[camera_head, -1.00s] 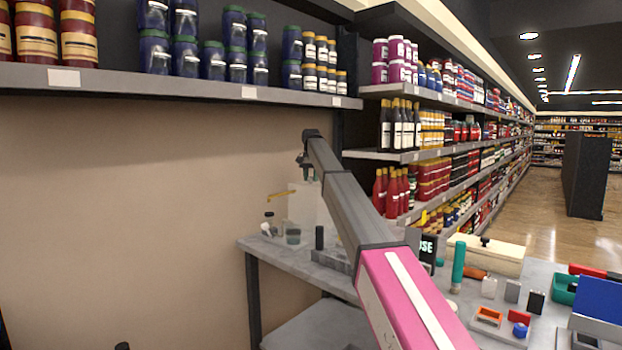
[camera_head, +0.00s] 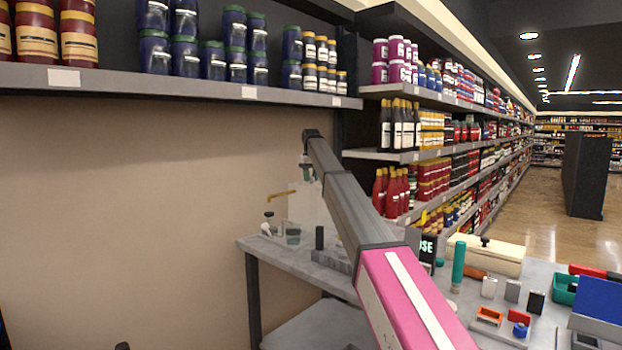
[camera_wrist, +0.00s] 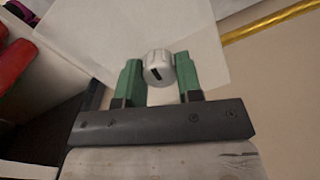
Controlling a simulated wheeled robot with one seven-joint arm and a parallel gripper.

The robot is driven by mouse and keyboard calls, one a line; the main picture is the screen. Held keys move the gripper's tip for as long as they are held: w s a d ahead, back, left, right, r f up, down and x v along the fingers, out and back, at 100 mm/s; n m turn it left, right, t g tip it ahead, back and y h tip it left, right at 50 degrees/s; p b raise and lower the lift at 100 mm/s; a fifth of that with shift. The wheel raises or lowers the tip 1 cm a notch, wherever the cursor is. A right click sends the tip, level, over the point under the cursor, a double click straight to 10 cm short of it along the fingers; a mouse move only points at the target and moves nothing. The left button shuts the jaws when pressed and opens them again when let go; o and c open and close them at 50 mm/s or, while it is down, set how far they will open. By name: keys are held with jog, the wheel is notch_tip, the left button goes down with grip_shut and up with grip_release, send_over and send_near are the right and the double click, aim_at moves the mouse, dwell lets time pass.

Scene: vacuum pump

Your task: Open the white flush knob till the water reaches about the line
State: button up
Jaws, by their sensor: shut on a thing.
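In the wrist view, the white knob (camera_wrist: 158,69) with a black mark on its face sits between the two green fingers of my gripper (camera_wrist: 158,64). The gripper is shut on it. In the head view, my gripper (camera_head: 306,174) shows small at the far end of the arm, beside a pale translucent panel (camera_head: 303,207). A small clear vessel (camera_head: 293,236) stands on the grey bench below a brass-coloured pipe (camera_head: 277,196). The water level and the line are too small to make out. The knob is hard to make out in the head view.
The grey bench (camera_head: 285,258) stands against a beige wall. A dark cylinder (camera_head: 319,238) stands near the vessel. A teal cylinder (camera_head: 458,265), a cream box (camera_head: 490,254) and several small items lie to the right. Stocked shelves rise behind. My arm crosses the middle.

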jog(key=shift+n, duration=0.3)
jog(key=shift+r, duration=0.1)
jog(key=o, duration=0.9)
